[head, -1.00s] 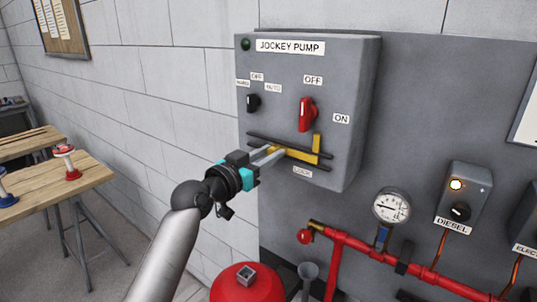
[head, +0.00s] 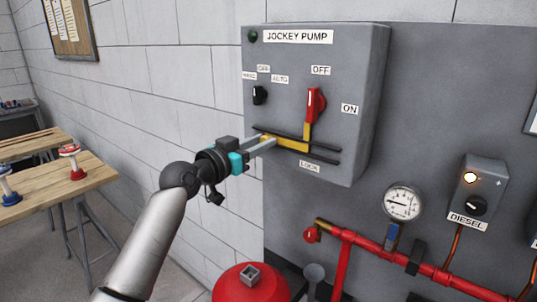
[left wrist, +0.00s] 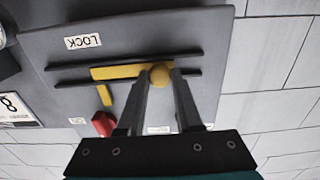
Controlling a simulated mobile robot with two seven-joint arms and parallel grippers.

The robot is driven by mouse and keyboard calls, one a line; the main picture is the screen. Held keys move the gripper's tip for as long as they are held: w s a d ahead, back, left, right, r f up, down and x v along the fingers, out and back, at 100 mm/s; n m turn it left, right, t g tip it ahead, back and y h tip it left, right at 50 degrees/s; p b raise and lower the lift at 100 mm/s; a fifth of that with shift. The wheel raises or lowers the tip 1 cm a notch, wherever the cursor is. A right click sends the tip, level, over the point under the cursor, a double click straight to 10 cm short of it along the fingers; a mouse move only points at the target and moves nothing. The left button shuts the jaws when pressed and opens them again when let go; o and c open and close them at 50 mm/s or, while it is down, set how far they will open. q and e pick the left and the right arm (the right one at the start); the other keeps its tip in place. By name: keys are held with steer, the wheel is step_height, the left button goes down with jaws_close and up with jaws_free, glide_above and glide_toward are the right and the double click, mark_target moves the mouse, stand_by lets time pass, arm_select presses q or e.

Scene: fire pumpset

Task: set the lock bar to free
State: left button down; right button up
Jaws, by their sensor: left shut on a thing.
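The yellow lock bar (head: 292,145) lies between two dark rails on the grey jockey pump box, above the LOCK label (head: 310,163). Its short upright arm stands just under the red switch handle (head: 316,104), which points up toward OFF; I cannot tell whether they touch. My left gripper (head: 267,141) is at the bar's left end. In the left wrist view the fingers (left wrist: 160,82) are shut on the bar's round yellow knob (left wrist: 159,75). That view also shows the lock bar (left wrist: 115,72) and the red handle (left wrist: 103,124). My right gripper is out of view.
A small black selector (head: 260,95) sits on the box above the gripper. Below right are a pressure gauge (head: 402,203), red pipework (head: 372,254) and the diesel control box (head: 477,190). A red vessel (head: 250,284) stands below. Free space lies left of the box.

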arm_select(q)
steer(key=shift+w+a, duration=0.1)
steer(key=shift+a, duration=0.1)
steer(key=c, duration=0.6)
jaws_free()
steer(key=shift+a, duration=0.1)
steer(key=b+v, duration=0.2)
steer(key=v, duration=1.3)
steer(key=shift+b, duration=0.3)
